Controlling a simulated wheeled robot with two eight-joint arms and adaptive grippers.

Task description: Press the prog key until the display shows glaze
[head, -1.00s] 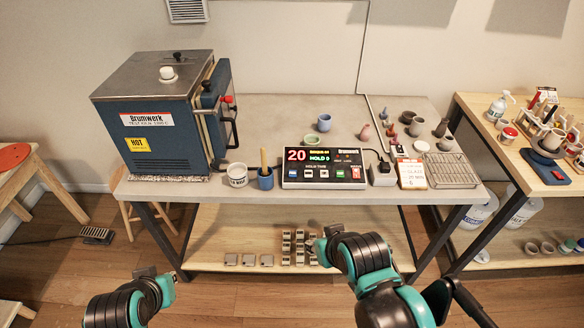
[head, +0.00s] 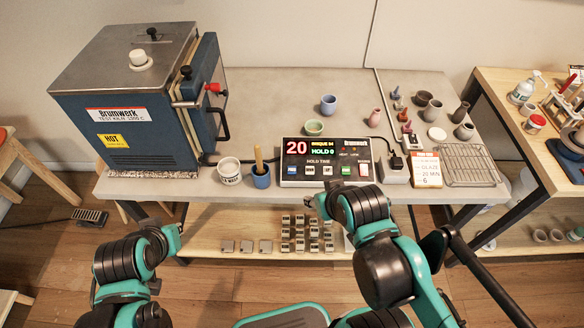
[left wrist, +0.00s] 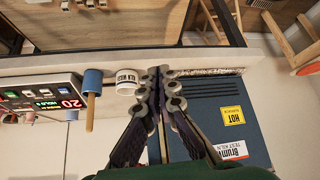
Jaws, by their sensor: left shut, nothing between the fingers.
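The controller box (head: 325,152) sits near the table's front edge. Its display (head: 308,148) shows a red 20, a small yellow line that seems to read bisque, and a green HOLD 0. A row of keys (head: 327,170) runs below; I cannot read which is prog. The controller also shows upside down in the left wrist view (left wrist: 42,98). My left gripper (head: 139,213) is low in front of the table, left of the controller; in the left wrist view (left wrist: 156,72) its fingers are together and empty. My right gripper (head: 308,201) is below the controller's front; its fingers are unclear.
A blue kiln (head: 150,130) stands left on the table (head: 260,90). A white cup (head: 229,171) and a blue cup with a wooden stick (head: 261,176) stand left of the controller. A socket block (head: 395,172), glaze card (head: 427,170) and wire rack (head: 470,165) are right.

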